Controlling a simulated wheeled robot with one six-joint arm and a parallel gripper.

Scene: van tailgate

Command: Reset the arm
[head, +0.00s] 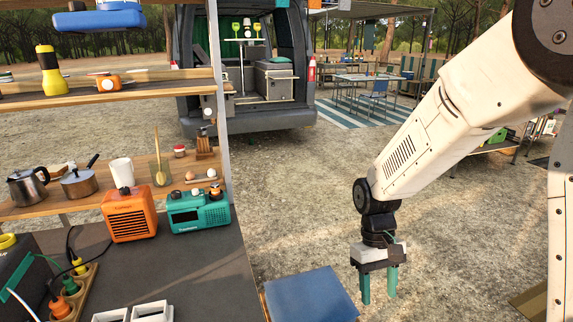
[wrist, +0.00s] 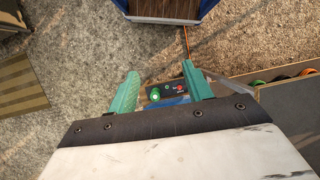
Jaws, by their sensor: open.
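My gripper (head: 379,287) hangs from my white arm at the right of the head view, its two green fingers pointing down. The fingers are apart with nothing between them. It is to the right of the counter and beside a blue panel (head: 311,295), above the gravel ground. In the wrist view my gripper (wrist: 158,82) shows its fingers spread. A small dark panel with a green knob and a red button (wrist: 166,91) shows beyond and between them, apart from them.
The dark counter (head: 190,262) at left carries an orange heater (head: 129,214) and a teal radio (head: 198,208). Shelves (head: 107,89) stand above it. A van (head: 246,65) with an open tailgate is behind.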

